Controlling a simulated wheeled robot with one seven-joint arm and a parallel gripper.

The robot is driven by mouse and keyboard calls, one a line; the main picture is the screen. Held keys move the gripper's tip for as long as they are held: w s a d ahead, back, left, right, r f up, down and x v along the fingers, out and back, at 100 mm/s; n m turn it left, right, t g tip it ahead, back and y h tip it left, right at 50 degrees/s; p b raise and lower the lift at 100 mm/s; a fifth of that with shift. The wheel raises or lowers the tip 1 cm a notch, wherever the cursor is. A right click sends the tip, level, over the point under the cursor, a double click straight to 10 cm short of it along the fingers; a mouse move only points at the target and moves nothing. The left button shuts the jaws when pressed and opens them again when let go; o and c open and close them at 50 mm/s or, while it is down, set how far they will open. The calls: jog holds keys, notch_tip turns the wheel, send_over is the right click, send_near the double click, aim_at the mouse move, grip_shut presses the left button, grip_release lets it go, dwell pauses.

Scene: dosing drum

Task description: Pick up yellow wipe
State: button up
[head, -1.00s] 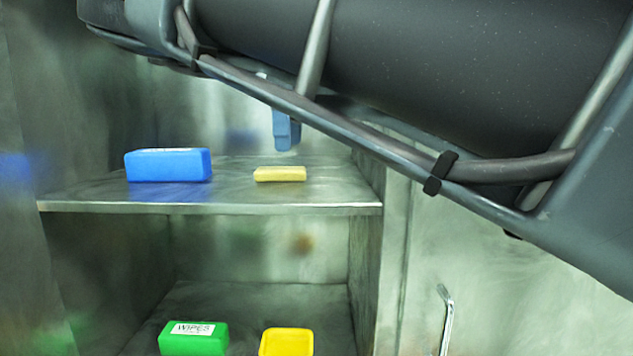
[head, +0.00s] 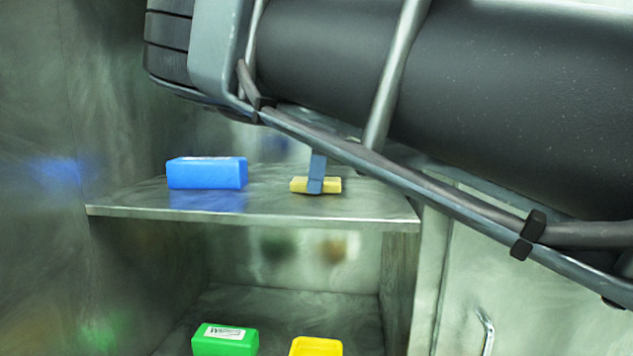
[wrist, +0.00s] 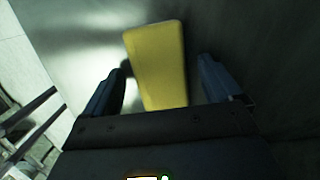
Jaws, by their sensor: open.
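The yellow wipe (head: 331,186) lies flat on the upper metal shelf (head: 255,213), to the right of a blue box. In the head view a blue-grey finger of my gripper (head: 316,190) stands in front of it and hides part of it. In the wrist view the yellow wipe (wrist: 158,65) lies between the two fingers of my gripper (wrist: 165,82), with a gap on each side. My gripper is open and holds nothing. The head view shows only one finger; my arm covers the upper right.
A blue box (head: 207,173) stands on the same shelf to the left. On the lower shelf are a green wipes box (head: 225,340) and a yellow container (head: 316,347). The cabinet wall bounds the shelf on the right. Bare shelf lies between the blue box and the wipe.

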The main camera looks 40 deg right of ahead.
jog(key=c, duration=1.2)
notch_tip(320, 180, up, 10)
jog(key=shift+b, duration=0.75)
jog(key=o, duration=0.5)
jog(key=c, duration=0.3)
jog(key=shift+c, duration=0.2)
